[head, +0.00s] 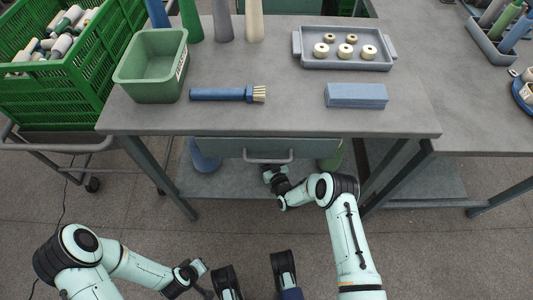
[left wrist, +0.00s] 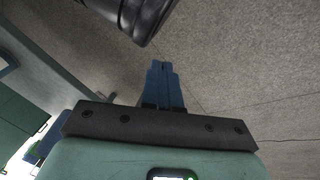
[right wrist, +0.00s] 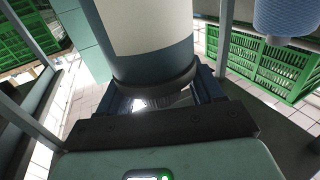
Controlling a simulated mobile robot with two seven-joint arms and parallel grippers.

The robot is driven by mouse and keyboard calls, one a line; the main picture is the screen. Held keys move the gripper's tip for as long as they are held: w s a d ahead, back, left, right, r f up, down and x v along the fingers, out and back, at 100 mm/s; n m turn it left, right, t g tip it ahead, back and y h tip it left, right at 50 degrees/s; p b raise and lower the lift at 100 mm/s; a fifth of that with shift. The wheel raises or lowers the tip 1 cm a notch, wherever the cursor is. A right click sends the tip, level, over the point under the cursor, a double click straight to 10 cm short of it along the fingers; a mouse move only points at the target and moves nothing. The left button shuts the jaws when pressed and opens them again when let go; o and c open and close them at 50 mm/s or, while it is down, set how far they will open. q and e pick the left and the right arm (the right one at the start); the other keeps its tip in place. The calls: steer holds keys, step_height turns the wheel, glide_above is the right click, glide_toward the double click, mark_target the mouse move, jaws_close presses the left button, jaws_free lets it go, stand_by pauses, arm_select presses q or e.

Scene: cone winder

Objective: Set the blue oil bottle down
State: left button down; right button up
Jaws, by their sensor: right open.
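A bottle, apparently the blue oil bottle (right wrist: 150,40), fills the top middle of the right wrist view. It has a pale wide band, a blue-grey band and a dark ring at its near end. My right gripper (right wrist: 165,92) is open, with a finger on either side of the bottle. I cannot tell whether they touch it. In the head view my right gripper (head: 272,178) is low in front of the table, below the drawer, and the bottle is hidden there. My left gripper (left wrist: 165,72) is shut and empty over the floor.
A lower shelf (head: 235,181) lies under the table, with a blue cone (head: 205,158) and a green object (head: 331,160) on it. The drawer handle (head: 268,160) is just above my right gripper. The tabletop (head: 290,118) holds a green bin, brush, blue block and tray.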

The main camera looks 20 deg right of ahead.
arm_select(q)
steer(key=shift+g+h, duration=0.3)
steer(key=shift+g, duration=0.3)
steer(key=s+d+r+p, duration=0.2)
steer(key=s+r, duration=0.1)
steer(key=shift+s+d+r+p, duration=0.15)
steer(key=shift+s+r+p, duration=0.15)
steer(key=shift+p, duration=0.05)
arm_select(e)
steer(key=s+f+m+g, duration=0.2)
steer(key=s+g, duration=0.6)
steer(key=s, duration=1)
steer(key=s+f+m+g, duration=0.2)
steer(key=s+g, duration=0.6)
steer(key=s, duration=1.1)
steer(key=shift+s+m, duration=0.15)
steer(key=shift+m, duration=0.85)
steer(key=shift+r, duration=0.1)
